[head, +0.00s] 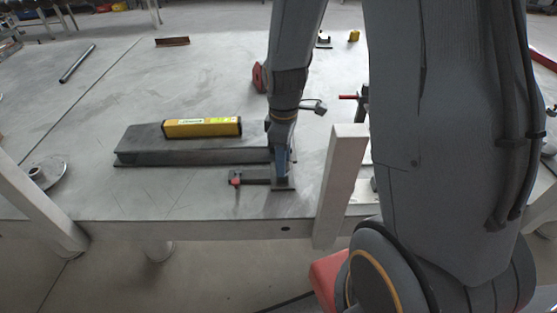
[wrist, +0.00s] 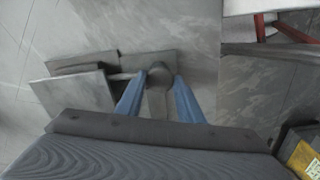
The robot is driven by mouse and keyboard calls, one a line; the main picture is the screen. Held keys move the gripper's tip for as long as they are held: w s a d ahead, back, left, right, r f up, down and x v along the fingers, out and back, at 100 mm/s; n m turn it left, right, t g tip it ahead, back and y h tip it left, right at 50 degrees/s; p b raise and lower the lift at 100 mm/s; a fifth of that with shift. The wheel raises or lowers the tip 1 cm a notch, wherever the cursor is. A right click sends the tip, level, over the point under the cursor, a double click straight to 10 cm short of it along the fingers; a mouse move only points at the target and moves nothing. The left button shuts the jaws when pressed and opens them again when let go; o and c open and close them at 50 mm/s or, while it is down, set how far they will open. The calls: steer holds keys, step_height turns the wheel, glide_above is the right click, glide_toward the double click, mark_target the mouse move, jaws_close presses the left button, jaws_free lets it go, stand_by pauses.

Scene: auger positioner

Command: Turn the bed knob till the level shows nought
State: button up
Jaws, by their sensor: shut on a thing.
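The yellow level (head: 202,128) lies on top of the long dark grey bed (head: 190,157) in the head view. Its reading is too small to make out. My gripper (head: 281,172) points down at the bed's right end, and my own wrist covers much of that spot. In the wrist view, the two blue fingers of my gripper (wrist: 159,82) are shut on the round grey bed knob (wrist: 158,72), one on each side. The knob sits by a grey metal plate (wrist: 76,98). In the head view the knob is hidden.
A clamp with a red end (head: 236,179) lies left of my gripper at the table's front. A pale upright post (head: 341,180) stands close to its right. A dark rod (head: 77,63) and a round flange (head: 40,174) lie on the left.

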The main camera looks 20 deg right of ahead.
steer(key=shift+w+r, duration=0.1)
steer(key=shift+w, duration=0.25)
stand_by(0.5)
steer(key=o, duration=1.1)
steer(key=shift+c, duration=0.2)
steer(key=shift+s, duration=0.1)
steer(key=shift+r+b, duration=0.5)
steer(key=shift+r, duration=3.35)
steer(key=shift+c, duration=0.3)
